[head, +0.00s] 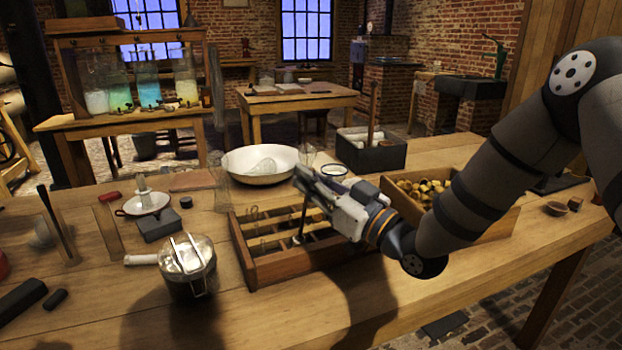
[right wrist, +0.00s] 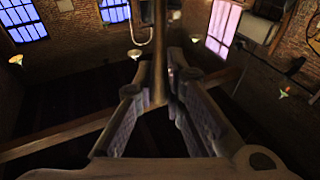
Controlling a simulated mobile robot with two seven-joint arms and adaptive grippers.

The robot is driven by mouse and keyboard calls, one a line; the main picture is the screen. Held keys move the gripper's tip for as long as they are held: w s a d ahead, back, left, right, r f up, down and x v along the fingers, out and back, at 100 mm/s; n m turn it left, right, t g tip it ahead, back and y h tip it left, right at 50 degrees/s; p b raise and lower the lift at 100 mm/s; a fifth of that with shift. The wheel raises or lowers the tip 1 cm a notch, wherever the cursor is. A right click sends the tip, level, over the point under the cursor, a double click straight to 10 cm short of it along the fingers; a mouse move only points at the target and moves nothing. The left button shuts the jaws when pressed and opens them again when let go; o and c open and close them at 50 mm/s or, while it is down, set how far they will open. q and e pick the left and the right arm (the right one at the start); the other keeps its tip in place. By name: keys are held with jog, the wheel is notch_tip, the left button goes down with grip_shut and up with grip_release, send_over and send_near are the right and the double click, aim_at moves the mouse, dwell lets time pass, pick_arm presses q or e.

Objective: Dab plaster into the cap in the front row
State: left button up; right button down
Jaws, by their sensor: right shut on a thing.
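My right gripper (head: 308,183) is shut on a thin rod-like tool (head: 303,216), which hangs down over the compartmented wooden tray (head: 285,267). In the right wrist view the rod (right wrist: 160,45) stands between the fingers (right wrist: 158,85). The tool's lower tip is near the tray's dividers; I cannot tell whether it touches anything. Thin wire-like pieces show in the tray. The caps in the front row are too small or hidden to make out. A wide white bowl (head: 240,168) behind the tray holds a pale, partly see-through object. My left gripper is out of view.
A crate of brass-coloured pieces (head: 473,225) stands right of the tray. A lidded metal pot (head: 187,263) stands to its left. A small white pan (head: 135,210) is further left. A dark box (head: 372,158) stands behind. The bench front is mostly clear.

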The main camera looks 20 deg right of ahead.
jog(key=shift+r+p, duration=1.05)
jog(key=shift+r, duration=2.85)
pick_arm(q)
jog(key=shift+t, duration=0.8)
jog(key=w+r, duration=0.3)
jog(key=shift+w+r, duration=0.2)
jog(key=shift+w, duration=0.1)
pick_arm(e)
jog(key=shift+f, duration=0.1)
